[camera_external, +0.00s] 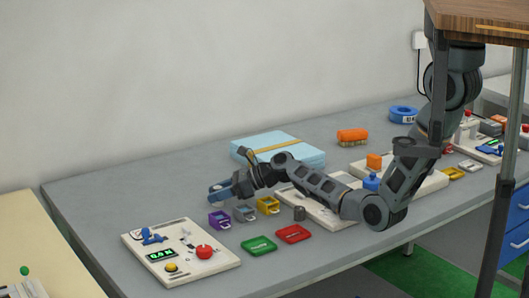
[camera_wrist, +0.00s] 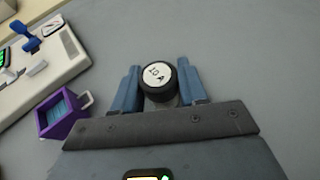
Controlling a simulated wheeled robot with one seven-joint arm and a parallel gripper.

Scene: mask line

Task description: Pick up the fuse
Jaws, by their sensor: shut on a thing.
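The fuse (camera_wrist: 158,76) is a dark, round piece with a white top marked "10 A" in the wrist view. My gripper (camera_wrist: 157,88) is shut on it, with one blue finger against each side. In the external view my gripper (camera_external: 221,190) is at the left end of my arm, above the grey table, behind the purple bin. The fuse cannot be made out there. Whether the fuse still touches the table is hard to tell.
A white panel (camera_external: 137,243) with a red button stands front left. A purple bin (camera_external: 219,220) is close to my gripper, with grey and yellow bins beside it. Green (camera_external: 259,245) and red (camera_external: 293,234) trays lie in front. A light blue case (camera_external: 275,146) lies behind. The table's back left is clear.

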